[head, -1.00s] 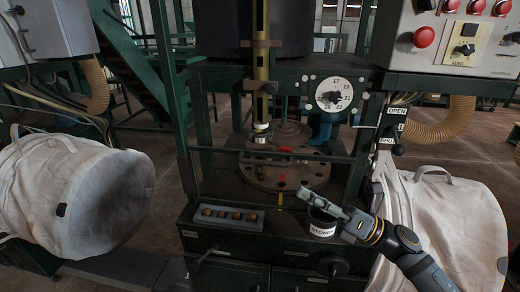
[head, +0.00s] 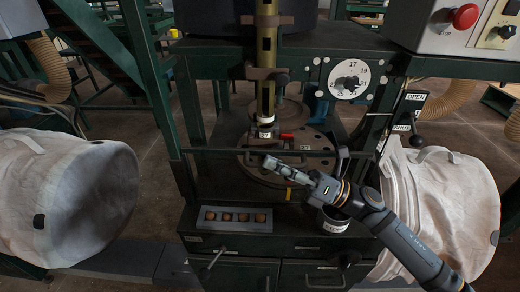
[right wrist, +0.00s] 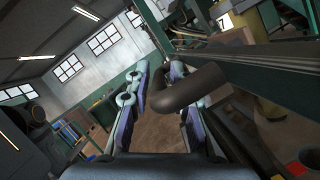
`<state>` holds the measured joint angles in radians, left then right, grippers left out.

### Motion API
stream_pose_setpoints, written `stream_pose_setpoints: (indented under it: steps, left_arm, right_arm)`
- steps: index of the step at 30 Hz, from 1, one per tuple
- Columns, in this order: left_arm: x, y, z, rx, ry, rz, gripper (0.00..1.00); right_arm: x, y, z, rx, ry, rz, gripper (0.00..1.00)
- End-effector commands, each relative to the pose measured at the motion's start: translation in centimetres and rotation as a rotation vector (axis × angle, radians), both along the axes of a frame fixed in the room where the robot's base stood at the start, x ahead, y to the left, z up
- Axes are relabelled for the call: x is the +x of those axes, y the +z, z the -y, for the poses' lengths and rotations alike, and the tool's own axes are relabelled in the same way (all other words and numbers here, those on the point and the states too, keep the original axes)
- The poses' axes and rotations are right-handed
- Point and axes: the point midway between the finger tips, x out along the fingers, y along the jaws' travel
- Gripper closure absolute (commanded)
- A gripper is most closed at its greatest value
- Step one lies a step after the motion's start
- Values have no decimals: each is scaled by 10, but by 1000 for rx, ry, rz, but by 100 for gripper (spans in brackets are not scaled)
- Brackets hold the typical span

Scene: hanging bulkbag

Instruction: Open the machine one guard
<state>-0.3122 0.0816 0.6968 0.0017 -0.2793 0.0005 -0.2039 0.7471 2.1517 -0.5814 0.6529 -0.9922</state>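The machine one guard appears as a dark green bar (head: 220,151) across the front of the machine, in front of the round turntable (head: 258,172). It looks closed. My right gripper (head: 268,162) reaches in from the right, with its fingertips close to the bar. In the right wrist view my right gripper (right wrist: 158,80) has its fingers apart. A dark, bent round handle (right wrist: 190,92) crosses the right finger, and its rounded end lies between the fingers. I cannot tell whether they touch. My left gripper is out of view.
A tray (head: 234,215) of small brown pieces and a labelled pot (head: 332,224) sit on the front ledge. White bulk bags (head: 75,195) flank both sides.

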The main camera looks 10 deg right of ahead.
Motion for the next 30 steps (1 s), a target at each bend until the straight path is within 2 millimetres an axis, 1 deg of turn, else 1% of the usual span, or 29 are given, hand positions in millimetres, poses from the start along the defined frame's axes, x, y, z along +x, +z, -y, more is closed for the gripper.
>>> stream_pose_setpoints:
  steps: [3, 9, 10, 14, 15, 26, 29, 30]
  left_arm:
    - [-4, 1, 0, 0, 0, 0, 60]
    - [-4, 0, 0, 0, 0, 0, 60]
    - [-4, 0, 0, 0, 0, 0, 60]
    - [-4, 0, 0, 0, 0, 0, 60]
    - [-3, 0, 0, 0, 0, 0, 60]
    - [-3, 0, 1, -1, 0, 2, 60]
    - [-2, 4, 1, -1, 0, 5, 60]
    - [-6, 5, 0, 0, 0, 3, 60]
  right_arm:
    - [-2, 2, -1, 1, -1, 0, 78]
    - [-2, 1, -1, 0, -1, 1, 78]
    - [-2, 1, -1, 0, -1, 1, 80]
    - [-1, 1, -1, 0, 0, 1, 98]
    - [-1, 1, -1, 0, 0, 1, 100]
    - [-1, 1, -1, 0, 0, 1, 100]
    - [-1, 5, -1, 0, 0, 1, 100]
    - [-1, 9, -1, 0, 0, 1, 100]
